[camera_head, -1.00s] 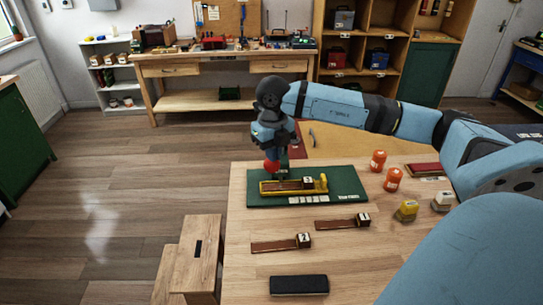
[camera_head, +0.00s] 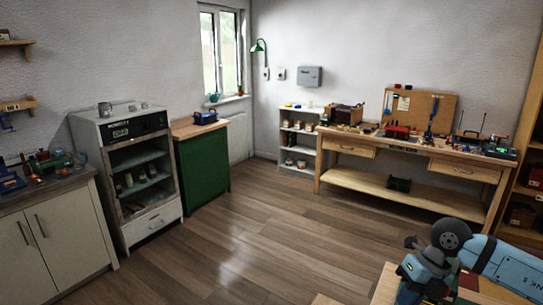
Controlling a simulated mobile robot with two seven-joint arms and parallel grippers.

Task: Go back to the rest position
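My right arm comes in from the right at the bottom right corner, its wrist bent downward over a light wooden table (camera_head: 384,290), of which only a corner shows. My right gripper (camera_head: 408,294) is at the bottom edge of the view; its fingertips are cut off or too small to make out, so I cannot tell if it is open or holds anything. My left gripper is not in view. The green mat and the parts on the table are out of view.
A workbench (camera_head: 408,160) with tools stands at the back right, beside a white shelf (camera_head: 297,160). A glass-fronted cabinet (camera_head: 138,185), a green cabinet (camera_head: 203,165) and a grey counter (camera_head: 55,230) line the left wall. The wooden floor in the middle is clear.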

